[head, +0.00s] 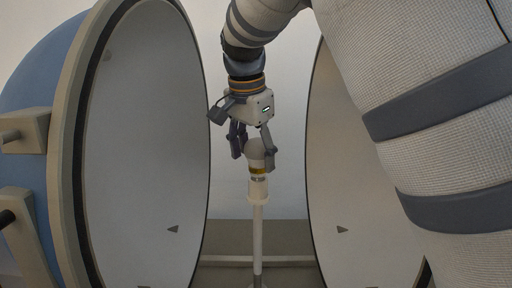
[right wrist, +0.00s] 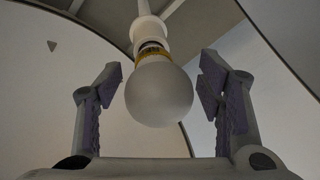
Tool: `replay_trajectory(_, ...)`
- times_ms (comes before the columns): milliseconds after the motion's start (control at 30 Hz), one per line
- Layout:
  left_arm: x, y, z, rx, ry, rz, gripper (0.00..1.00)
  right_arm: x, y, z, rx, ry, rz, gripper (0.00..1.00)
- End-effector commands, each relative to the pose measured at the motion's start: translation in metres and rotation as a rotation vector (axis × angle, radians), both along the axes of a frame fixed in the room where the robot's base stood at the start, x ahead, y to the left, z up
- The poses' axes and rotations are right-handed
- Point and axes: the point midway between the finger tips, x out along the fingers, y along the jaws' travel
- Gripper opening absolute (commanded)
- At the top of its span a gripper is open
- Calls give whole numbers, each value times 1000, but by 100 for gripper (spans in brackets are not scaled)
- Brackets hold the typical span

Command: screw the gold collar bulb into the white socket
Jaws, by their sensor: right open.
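A frosted round bulb (head: 259,149) with a gold collar (head: 258,171) stands upright at the top of the white socket (head: 258,188). How deep its base sits in the socket I cannot tell. My right gripper (head: 253,152) is above it, pointing down, with its fingers open on either side of the globe. In the right wrist view the bulb (right wrist: 158,95) hangs between the spread purple finger pads, with a visible gap on both sides. The gold collar (right wrist: 152,52) and the socket (right wrist: 149,30) show beyond it. My left gripper is not in view.
The socket tops a thin white post (head: 257,235). A large hollow shell half with a blue outside (head: 40,90) stands open at the left. A second pale shell half (head: 345,190) stands at the right, partly behind my arm. The post stands in the gap between them.

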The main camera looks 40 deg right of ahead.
Motion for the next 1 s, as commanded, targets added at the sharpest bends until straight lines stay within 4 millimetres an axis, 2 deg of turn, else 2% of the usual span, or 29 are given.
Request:
replay_trajectory(100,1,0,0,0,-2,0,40,-4,2,1,9,-7,317,62)
replay_trajectory(233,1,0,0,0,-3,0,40,-6,3,2,5,-5,535,62)
replay_trajectory(667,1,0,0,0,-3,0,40,-6,2,2,1,-1,565,62)
replay_trajectory(700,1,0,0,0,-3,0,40,-6,2,3,1,-1,564,57)
replay_trajectory(867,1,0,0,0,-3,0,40,-6,3,3,3,-3,564,21)
replay_trajectory(1000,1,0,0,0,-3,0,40,-5,3,3,3,-5,564,18)
